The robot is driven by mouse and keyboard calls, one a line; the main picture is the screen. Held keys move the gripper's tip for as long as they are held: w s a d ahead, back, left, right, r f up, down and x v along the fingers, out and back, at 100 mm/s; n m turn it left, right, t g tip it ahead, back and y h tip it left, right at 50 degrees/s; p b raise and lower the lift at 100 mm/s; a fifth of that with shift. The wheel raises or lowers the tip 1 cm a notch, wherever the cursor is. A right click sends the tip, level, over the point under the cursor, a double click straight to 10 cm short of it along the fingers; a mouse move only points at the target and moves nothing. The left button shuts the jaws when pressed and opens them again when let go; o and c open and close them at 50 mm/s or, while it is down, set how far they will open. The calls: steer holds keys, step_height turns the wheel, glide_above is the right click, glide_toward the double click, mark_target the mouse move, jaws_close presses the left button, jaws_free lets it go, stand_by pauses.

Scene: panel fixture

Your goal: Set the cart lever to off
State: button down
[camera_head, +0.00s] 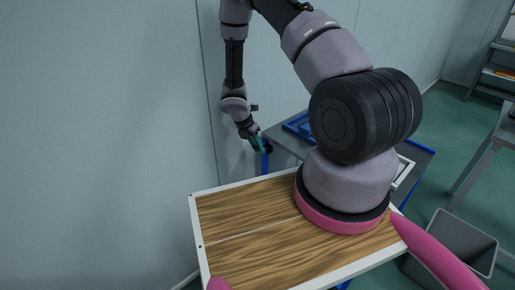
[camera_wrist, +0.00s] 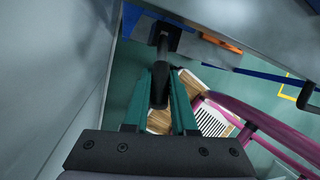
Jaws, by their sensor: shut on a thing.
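The cart (camera_head: 285,142) is a grey panel with blue edges, standing by the wall beyond my wooden top. The lever (camera_wrist: 159,92) is a black rod with a thicker grip, coming from a dark mount (camera_wrist: 174,36) on the cart in the wrist view. My gripper (camera_wrist: 160,74) has two green fingers, one on each side of the lever's grip, and is shut on it. In the head view my gripper (camera_head: 257,140) is at the cart's left end, where the lever is small and mostly hidden. No off marking is readable.
A pale wall (camera_head: 110,120) runs close along the left of my arm. A blue tray (camera_head: 298,127) lies on the cart, partly behind my arm. A grey bin (camera_head: 462,240) stands on the green floor at right, with a table and shelf beyond.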

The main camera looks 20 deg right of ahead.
steer(key=c, duration=0.7)
jaws_free()
steer(key=v, duration=0.7)
steer(key=shift+a+r, duration=0.1)
steer(key=shift+r, duration=0.15)
steer(key=shift+s, duration=0.1)
